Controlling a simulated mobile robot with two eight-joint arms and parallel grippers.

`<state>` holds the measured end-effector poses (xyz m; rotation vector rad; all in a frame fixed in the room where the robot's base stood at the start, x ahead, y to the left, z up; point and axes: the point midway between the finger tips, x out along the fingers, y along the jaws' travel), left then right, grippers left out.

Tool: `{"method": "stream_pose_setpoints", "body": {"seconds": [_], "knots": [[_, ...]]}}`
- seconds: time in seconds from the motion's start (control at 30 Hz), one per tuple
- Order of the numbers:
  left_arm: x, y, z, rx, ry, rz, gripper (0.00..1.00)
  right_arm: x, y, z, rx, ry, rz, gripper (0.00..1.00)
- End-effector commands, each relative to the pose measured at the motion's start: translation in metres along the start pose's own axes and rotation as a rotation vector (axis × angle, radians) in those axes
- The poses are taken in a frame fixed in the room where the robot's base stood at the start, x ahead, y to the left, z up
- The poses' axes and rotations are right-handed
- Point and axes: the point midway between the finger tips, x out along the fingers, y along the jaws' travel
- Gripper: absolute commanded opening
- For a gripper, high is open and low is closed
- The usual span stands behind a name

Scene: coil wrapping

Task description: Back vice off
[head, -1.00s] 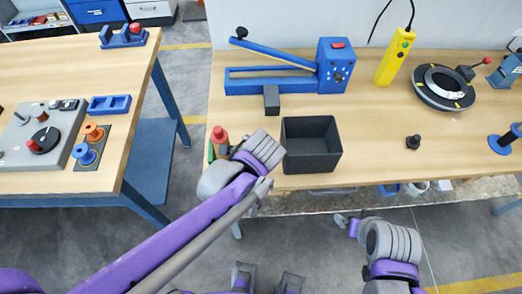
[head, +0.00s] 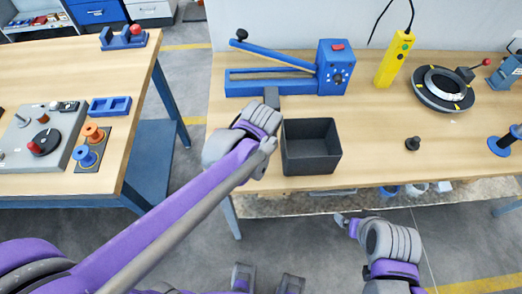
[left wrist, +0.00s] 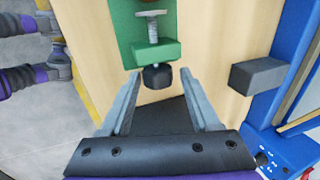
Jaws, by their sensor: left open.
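The green vice (left wrist: 155,52) shows at the top of the left wrist view, at the edge of the wooden bench. It has a metal screw with a disc and a black knob (left wrist: 158,77). My left gripper (left wrist: 160,76) is open, with the knob between or just beyond its fingertips; I cannot tell whether they touch it. In the head view my left gripper (head: 262,118) is over the bench's left edge and my arm hides the vice. My right gripper (head: 345,222) is low in front of the bench, apart from everything; its jaw opening is unclear.
A dark open bin (head: 312,168) stands right beside my left gripper. A blue lever press (head: 335,70) with a grey block (left wrist: 257,75) is behind it. A black knob-like piece (head: 412,143) stands on the bench.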

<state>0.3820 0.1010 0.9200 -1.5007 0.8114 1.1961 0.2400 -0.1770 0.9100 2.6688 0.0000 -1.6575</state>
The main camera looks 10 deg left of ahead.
Motion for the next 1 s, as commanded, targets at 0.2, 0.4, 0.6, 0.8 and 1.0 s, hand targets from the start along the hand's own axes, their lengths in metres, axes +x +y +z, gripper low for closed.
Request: {"method": "stream_pose_setpoints", "body": {"seconds": [0.2, 0.4, 0.6, 0.8, 1.0], "knots": [[0.0, 0.001, 0.0, 0.001, 0.001, 0.011, 0.62, 0.0, 0.0, 0.001, 0.0, 0.0, 0.0, 0.92], [0.003, -0.005, 0.001, -0.004, -0.002, 0.154, 0.62, 0.002, 0.0, 0.002, 0.0, -0.002, 0.0, 0.92], [0.003, -0.008, 0.0, -0.001, 0.0, 0.32, 0.62, 0.006, 0.0, 0.005, 0.0, -0.003, 0.0, 0.92], [0.002, -0.007, 0.0, 0.001, 0.001, 0.331, 0.62, 0.005, 0.0, 0.005, 0.0, -0.003, 0.0, 0.92], [0.005, -0.01, 0.001, -0.003, -0.001, 0.416, 0.62, 0.009, 0.0, 0.008, 0.0, -0.006, 0.0, 0.92]]}}
